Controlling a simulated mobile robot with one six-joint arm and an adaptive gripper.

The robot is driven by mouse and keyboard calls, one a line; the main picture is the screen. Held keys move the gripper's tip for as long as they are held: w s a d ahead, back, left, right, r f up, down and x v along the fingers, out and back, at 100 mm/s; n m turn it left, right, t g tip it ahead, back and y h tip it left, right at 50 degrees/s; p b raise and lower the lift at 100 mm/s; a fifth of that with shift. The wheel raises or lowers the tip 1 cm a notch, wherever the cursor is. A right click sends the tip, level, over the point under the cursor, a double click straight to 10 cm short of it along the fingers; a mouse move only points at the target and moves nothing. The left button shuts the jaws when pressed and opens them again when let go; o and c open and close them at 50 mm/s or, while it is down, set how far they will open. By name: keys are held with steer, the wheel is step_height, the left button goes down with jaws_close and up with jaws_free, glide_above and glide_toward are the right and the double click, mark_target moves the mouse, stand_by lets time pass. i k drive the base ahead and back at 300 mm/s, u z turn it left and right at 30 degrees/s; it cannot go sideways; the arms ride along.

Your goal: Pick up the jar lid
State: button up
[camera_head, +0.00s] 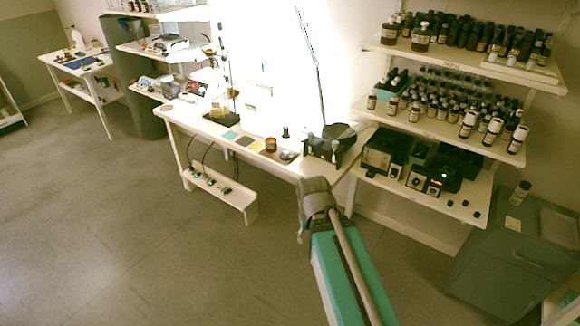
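A small dark round piece that looks like the jar lid (288,155) lies near the front edge of the white table (207,133). A brown jar (270,145) stands just left of it. My arm reaches up from the bottom of the view, and its grey end, where my gripper (314,187) is, shows in front of the table's front edge, below and right of the lid. It looks apart from the lid. The fingers cannot be made out, so whether they are open or shut is not clear.
A black device (330,143) stands right of the lid, and a small dark bottle (285,132) behind it. Coloured squares (230,135) lie to the left. Shelves of bottles (450,125) and a grey cabinet (515,255) are at right. The floor at left is clear.

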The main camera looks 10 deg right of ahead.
mark_target(285, 155)
steer(key=k, duration=0.8)
steer(key=u, duration=0.35)
steer(key=i, duration=2)
steer(key=z, duration=0.7)
